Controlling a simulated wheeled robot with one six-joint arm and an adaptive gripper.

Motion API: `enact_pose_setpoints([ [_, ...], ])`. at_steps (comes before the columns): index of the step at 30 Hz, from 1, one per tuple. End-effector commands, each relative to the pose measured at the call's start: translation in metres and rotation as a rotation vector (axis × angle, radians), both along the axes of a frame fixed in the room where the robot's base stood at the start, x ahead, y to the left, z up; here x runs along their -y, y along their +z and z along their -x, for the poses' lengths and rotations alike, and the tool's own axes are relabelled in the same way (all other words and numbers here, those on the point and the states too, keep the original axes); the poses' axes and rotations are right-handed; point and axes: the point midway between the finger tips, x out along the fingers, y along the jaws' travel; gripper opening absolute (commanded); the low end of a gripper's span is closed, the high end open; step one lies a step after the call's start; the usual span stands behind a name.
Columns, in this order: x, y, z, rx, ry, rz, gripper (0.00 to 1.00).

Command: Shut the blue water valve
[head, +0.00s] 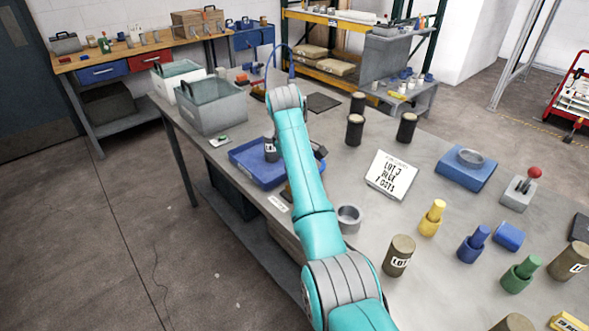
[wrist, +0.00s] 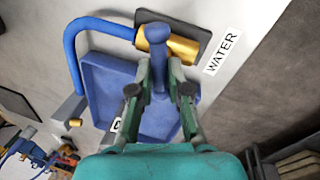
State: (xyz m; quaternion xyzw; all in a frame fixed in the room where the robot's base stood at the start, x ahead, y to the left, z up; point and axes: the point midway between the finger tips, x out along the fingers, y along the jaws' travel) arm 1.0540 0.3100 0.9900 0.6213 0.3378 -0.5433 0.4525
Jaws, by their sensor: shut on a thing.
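In the wrist view, the water valve has a brass body (wrist: 183,48) on a dark plate (wrist: 198,32). Its blue lever (wrist: 157,82) runs down the picture, crosswise to the brass body. My gripper (wrist: 159,78) is shut on the lever, one finger on each side. A blue pipe (wrist: 72,62) bends into the left end of the brass body. A white "WATER" label (wrist: 223,53) lies right of the plate. In the head view, my arm hides most of the valve and the gripper; a white label (head: 278,203) shows beside the table edge.
A blue tray (head: 236,156) lies beside my arm; its bare floor also shows behind the gripper in the wrist view (wrist: 108,85). A sign (head: 391,175), a grey ring (head: 349,217) and several cylinders stand on the right of the table.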

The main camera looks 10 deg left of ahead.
Motion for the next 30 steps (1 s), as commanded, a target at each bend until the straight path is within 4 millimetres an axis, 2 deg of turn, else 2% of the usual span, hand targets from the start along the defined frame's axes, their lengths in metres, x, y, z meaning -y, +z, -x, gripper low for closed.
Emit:
enact_pose_setpoints([
  [12, 0.0012, 0.0006, -0.0028, 0.001, -0.244, 0.001, 0.0],
  [30, 0.0016, 0.0001, -0.0031, 0.0, -0.301, 0.002, 0.0],
])
